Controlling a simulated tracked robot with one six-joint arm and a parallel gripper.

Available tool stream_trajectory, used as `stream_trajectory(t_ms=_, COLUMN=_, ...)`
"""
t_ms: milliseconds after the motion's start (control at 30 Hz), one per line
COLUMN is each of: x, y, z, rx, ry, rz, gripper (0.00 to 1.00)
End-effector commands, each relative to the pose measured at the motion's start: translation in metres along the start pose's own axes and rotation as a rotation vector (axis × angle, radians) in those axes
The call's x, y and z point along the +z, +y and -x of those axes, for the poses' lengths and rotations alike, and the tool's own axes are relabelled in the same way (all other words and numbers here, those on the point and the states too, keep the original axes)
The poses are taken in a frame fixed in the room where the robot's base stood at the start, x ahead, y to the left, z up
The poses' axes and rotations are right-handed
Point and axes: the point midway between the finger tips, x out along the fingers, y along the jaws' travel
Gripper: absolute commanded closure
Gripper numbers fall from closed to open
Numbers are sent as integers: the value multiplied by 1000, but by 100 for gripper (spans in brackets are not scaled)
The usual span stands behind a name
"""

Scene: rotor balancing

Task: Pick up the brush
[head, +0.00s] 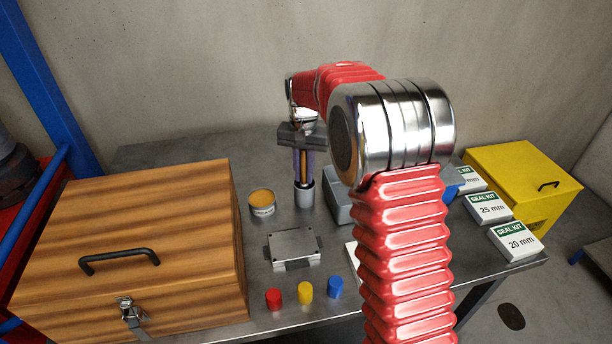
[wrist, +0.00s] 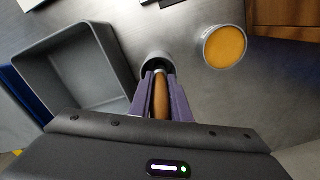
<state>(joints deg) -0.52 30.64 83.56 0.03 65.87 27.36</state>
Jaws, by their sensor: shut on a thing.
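The brush (wrist: 160,95) shows a wooden handle between the purple fingers of my gripper (wrist: 161,90) in the wrist view. In the head view my gripper (head: 304,165) points down over the back of the table, shut on the brush handle (head: 303,165). A small grey cup (head: 304,194) stands right below the fingertips; it also shows in the wrist view (wrist: 157,60). The brush's lower end is at or inside the cup, and its bristles are hidden. I cannot tell whether it touches the cup's bottom.
An open tin of orange paste (head: 262,202) stands left of the cup. A grey bin (wrist: 75,65) is on the other side. A wooden chest (head: 130,250), a metal plate block (head: 293,247), three coloured caps (head: 305,289) and seal kit boxes (head: 488,208) stand around the table.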

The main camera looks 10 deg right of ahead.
Motion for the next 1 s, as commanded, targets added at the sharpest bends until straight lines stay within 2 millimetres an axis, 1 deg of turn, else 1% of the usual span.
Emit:
stream_trajectory(t_ms=167, x=-1, y=0, z=10, rx=-1, ry=3, rz=0, gripper=100)
stream_trajectory(t_ms=267, x=-1, y=0, z=22, rx=-2, ry=4, rz=0, gripper=100)
stream_trajectory(t_ms=600, x=0, y=0, z=80, rx=-2, ry=4, rz=-1, gripper=100)
stream_trajectory(t_ms=700, x=0, y=0, z=92, rx=-1, ry=3, rz=-1, gripper=100)
stream_trajectory(t_ms=833, x=0, y=0, z=99, rx=0, ry=2, rz=-2, gripper=100)
stream_trajectory(t_ms=1000, x=0, y=0, z=100, rx=0, ry=1, rz=-1, gripper=100)
